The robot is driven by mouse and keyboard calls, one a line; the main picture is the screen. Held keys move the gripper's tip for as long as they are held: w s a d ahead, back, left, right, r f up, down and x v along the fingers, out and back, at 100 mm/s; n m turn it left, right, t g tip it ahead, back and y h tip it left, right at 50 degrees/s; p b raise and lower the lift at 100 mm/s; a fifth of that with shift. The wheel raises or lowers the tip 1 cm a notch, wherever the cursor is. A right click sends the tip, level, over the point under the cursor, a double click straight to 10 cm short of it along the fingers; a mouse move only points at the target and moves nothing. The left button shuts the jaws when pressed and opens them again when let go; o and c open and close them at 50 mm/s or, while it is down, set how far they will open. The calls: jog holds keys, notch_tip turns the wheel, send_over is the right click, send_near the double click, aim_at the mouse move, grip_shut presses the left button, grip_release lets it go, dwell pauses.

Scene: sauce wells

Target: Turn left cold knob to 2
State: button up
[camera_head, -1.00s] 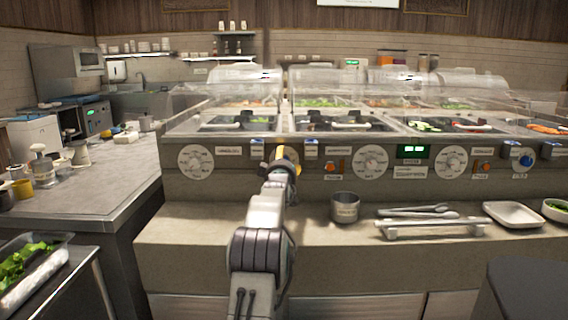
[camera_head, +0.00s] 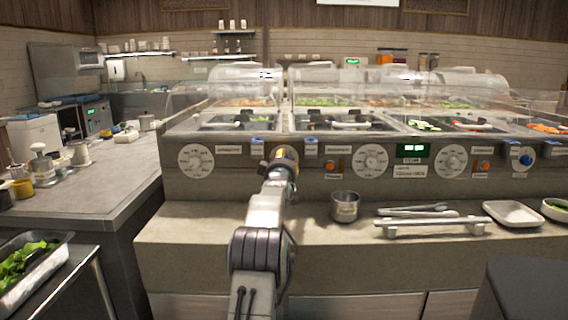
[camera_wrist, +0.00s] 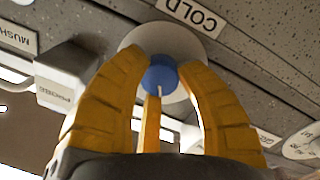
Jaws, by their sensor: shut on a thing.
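The left cold knob (camera_wrist: 160,76) is blue with a white pointer line, set on a pale round plate (camera_wrist: 150,38) in the wrist view. A COLD label (camera_wrist: 195,16) sits beside the plate. My gripper (camera_wrist: 165,72) has its yellow fingers around the knob, closed on its sides. In the head view my gripper (camera_head: 285,154) reaches the front panel left of the middle dial and hides the knob. The numbers around the knob cannot be read.
White dials (camera_head: 195,161) and orange knobs line the panel (camera_head: 232,180). Another blue knob (camera_head: 526,160) is at the far right. A metal cup (camera_head: 345,207), tongs (camera_head: 415,210) and a white tray (camera_head: 513,214) are on the ledge below.

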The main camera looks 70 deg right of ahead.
jog(key=shift+c, duration=1.2)
jog(key=shift+m, duration=0.3)
jog(key=shift+m+p, duration=0.35)
jog(key=shift+m, duration=2.05)
jog(key=shift+w, duration=0.1)
jog(key=o, duration=1.2)
jog(key=v, duration=1.2)
